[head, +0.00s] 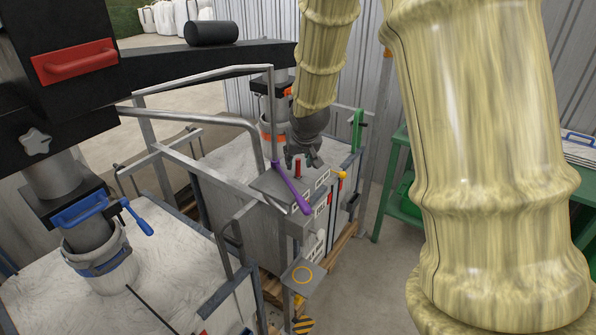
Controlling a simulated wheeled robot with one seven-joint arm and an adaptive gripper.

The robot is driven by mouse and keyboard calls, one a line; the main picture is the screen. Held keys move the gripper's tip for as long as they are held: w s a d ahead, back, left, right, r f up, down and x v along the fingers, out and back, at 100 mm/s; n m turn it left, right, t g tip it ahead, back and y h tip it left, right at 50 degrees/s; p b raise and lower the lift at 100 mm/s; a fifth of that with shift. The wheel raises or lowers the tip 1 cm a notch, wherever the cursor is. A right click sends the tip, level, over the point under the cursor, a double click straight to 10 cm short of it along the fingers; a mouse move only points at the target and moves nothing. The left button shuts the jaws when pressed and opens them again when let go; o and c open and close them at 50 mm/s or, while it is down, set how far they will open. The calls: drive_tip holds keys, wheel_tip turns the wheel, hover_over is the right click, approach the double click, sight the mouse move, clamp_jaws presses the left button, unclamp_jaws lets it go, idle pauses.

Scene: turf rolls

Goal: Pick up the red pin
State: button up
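The red pin (297,168) stands upright on a grey box-like panel (268,184) in the middle of the head view. It is small, and its upper end is close to my gripper. My gripper (303,161) points down over the panel, with its dark fingers spread apart. The pin shows between the fingertips in the picture; I cannot tell whether they touch it or how far in depth they are from it.
Metal rails (200,115) run to the left. A green table (398,190) is farther right.

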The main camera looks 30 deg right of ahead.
drive_tip(key=shift+p+x, duration=0.35)
drive_tip(key=shift+x, duration=0.85)
clamp_jaws()
